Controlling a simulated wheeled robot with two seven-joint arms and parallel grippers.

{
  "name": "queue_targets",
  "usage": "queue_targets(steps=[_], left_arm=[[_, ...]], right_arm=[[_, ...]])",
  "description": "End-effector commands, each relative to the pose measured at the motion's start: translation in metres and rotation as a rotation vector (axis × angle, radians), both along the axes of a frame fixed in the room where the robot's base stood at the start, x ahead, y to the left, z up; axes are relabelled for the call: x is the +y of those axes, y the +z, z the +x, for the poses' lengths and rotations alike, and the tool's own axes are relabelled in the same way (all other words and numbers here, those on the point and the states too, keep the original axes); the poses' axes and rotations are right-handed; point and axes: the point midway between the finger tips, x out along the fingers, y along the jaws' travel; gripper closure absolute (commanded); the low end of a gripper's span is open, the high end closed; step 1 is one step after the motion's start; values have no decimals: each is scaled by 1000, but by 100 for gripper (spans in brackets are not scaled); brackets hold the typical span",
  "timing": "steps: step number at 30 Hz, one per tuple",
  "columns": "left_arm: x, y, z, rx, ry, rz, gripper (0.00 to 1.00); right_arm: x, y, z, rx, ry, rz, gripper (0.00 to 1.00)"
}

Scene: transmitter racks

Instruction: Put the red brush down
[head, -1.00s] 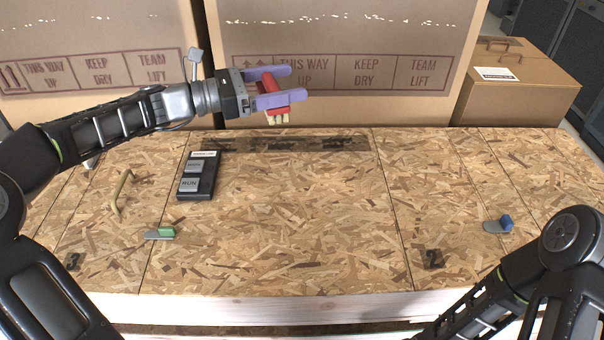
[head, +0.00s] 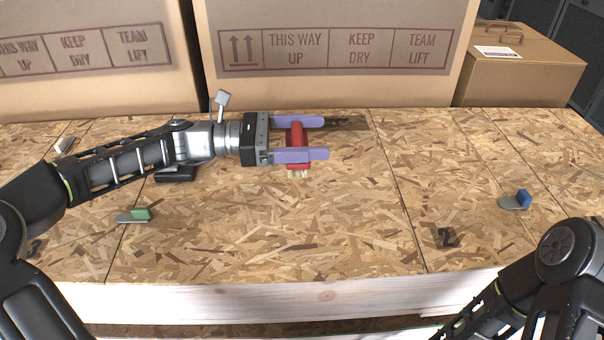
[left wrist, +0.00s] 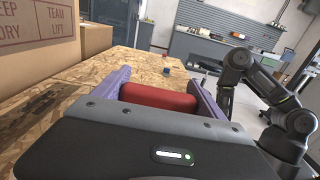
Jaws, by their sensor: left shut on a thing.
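The red brush (head: 297,137) has a red handle and pale bristles that point toward the front of the table. My left gripper (head: 318,138) is shut on it, with one purple finger on the far side and one on the near side. The brush is over the middle back of the wooden tabletop (head: 280,230); I cannot tell whether it touches the board. In the left wrist view the red handle (left wrist: 158,97) lies between the purple fingers. My right arm shows at the lower right of the head view, but its gripper is out of view.
A green-and-grey piece (head: 135,215) lies at the left and a blue-and-grey piece (head: 516,200) at the right. A black button box (head: 176,174) is partly hidden under my left arm. The middle front is clear.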

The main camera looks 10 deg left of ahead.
Motion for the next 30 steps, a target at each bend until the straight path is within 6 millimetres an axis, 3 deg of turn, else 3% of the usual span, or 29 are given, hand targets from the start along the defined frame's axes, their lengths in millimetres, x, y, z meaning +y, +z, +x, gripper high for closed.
queue_targets(steps=[3, 7, 18, 26, 30], left_arm=[[0, -28, 0, 3, -1, -4, 68], [0, -47, 0, 2, 0, -4, 68], [0, -51, 0, 1, 0, -1, 68], [0, -84, 0, 1, 0, -2, 68], [0, -88, 0, 1, 0, -1, 68]], right_arm=[[0, -18, 2, -4, -3, -1, 64], [1, -27, 3, -9, -5, -1, 64], [1, -27, 4, -12, -5, -2, 64], [1, -48, 7, -18, -9, -3, 64], [1, -48, 8, -20, -11, -5, 64]])
